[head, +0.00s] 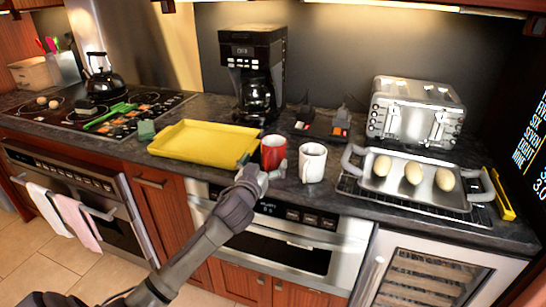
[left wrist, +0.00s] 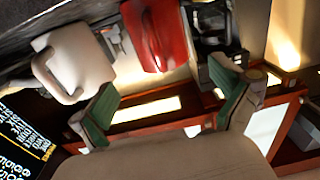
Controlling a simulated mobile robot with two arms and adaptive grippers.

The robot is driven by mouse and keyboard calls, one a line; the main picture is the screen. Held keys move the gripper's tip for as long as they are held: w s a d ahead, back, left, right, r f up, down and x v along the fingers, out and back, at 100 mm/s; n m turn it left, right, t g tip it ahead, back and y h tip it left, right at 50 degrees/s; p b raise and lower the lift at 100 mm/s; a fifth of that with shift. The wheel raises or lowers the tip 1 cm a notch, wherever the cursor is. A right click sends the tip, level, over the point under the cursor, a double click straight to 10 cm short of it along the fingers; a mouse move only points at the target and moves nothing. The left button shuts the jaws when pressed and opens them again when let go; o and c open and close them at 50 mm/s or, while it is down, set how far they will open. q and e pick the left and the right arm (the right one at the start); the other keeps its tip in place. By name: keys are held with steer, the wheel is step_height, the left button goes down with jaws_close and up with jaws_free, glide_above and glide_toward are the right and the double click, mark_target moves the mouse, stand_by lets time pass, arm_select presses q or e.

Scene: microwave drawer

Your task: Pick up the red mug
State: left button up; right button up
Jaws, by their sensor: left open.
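The red mug (head: 273,150) stands on the dark counter between the yellow tray and the white mug. In the left wrist view the red mug (left wrist: 157,35) shows ahead of the fingers, near the middle. My left gripper (head: 262,166) is at the counter's front edge, right in front of the red mug, and hides its lower part. In the left wrist view the left gripper (left wrist: 163,82) is open, its green pads wide apart with nothing between them. My right gripper is in neither view.
A white mug (head: 312,163) stands close to the right of the red mug. A yellow tray (head: 205,142) lies to the left. A coffee maker (head: 254,75) stands behind. A metal tray (head: 457,196) with eggs and a toaster (head: 414,112) are further right.

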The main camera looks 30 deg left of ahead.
mark_target(270, 149)
arm_select(q)
steer(key=x, duration=0.4)
steer(key=p+x, duration=0.1)
steer(key=x, duration=0.2)
steer(key=shift+a+r, duration=0.25)
steer(key=shift+r, duration=0.05)
steer(key=shift+w+a+f, duration=0.1)
steer(key=shift+w, duration=0.4)
steer(key=c, duration=1.5)
